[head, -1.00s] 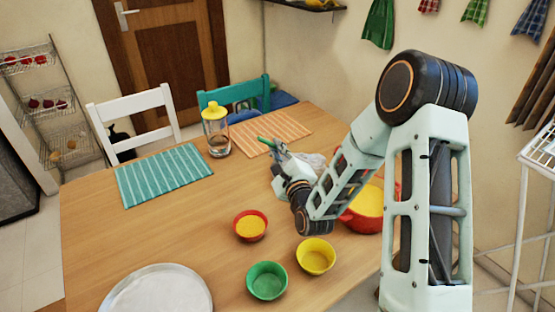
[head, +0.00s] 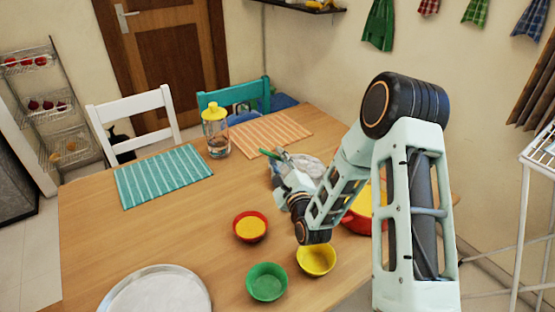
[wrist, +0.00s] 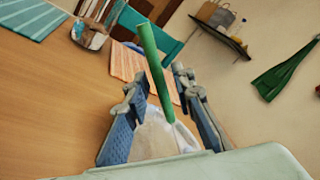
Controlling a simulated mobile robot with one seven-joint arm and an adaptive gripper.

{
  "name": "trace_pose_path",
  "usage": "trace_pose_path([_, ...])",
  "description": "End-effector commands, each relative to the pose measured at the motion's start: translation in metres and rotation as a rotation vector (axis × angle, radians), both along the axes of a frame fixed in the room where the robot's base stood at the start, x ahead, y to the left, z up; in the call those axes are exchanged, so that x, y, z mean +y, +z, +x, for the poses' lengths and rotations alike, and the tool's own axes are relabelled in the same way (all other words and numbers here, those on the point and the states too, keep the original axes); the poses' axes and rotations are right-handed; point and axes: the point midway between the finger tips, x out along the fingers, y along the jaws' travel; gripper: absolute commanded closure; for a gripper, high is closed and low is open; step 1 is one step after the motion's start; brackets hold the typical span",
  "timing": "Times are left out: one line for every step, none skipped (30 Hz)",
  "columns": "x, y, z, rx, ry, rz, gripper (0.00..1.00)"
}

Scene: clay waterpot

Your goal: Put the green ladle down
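The green ladle (wrist: 156,72) shows in the wrist view as a long green handle, tilted, between the two fingers of my gripper (wrist: 158,85). The fingers stand apart, with gaps visible on both sides of the handle. In the head view only a short green piece of the ladle (head: 268,154) shows beside my gripper (head: 284,160), low over the table near the orange mat. The ladle's bowl end cannot be made out. A pale whitish thing (head: 311,166) lies just behind my gripper; it also shows below the handle in the wrist view (wrist: 160,140).
A red pot with yellow contents (head: 358,220) stands partly behind my arm. Small red (head: 250,239), yellow (head: 316,272) and green (head: 267,294) bowls are nearer. A yellow-lidded jar (head: 216,140) stands between the teal mat (head: 135,185) and orange mat (head: 270,134). The table's left middle is clear.

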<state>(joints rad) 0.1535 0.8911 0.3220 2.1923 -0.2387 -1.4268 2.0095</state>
Motion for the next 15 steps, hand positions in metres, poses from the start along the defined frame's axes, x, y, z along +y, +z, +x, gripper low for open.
trace_pose_path([0.0,0.0,0.0,0.0,0.0,0.0,0.74])
trace_pose_path([0.0,0.0,0.0,0.0,0.0,0.0,0.74])
trace_pose_path([0.0,0.0,0.0,0.0,0.0,0.0,0.74])
trace_pose_path([0.0,0.0,0.0,0.0,0.0,0.0,0.74])
trace_pose_path([0.0,0.0,0.0,0.0,0.0,0.0,0.74])
trace_pose_path([0.0,0.0,0.0,0.0,0.0,0.0,0.74])
trace_pose_path([0.0,0.0,0.0,0.0,0.0,0.0,0.74])
trace_pose_path([0.0,0.001,0.0,0.0,0.0,0.0,0.74])
trace_pose_path([0.0,0.002,0.0,0.0,0.0,0.0,0.74])
trace_pose_path([0.0,0.003,0.0,-0.001,0.001,0.0,0.74])
trace_pose_path([0.001,0.004,0.0,-0.001,0.001,0.0,0.74])
trace_pose_path([0.0,0.004,-0.002,0.001,0.001,0.001,0.74])
trace_pose_path([-0.002,0.002,-0.006,0.002,0.0,0.0,0.74])
trace_pose_path([-0.003,0.002,-0.01,0.002,-0.001,-0.001,0.74])
trace_pose_path([-0.006,0.002,-0.016,0.003,0.0,-0.001,0.74])
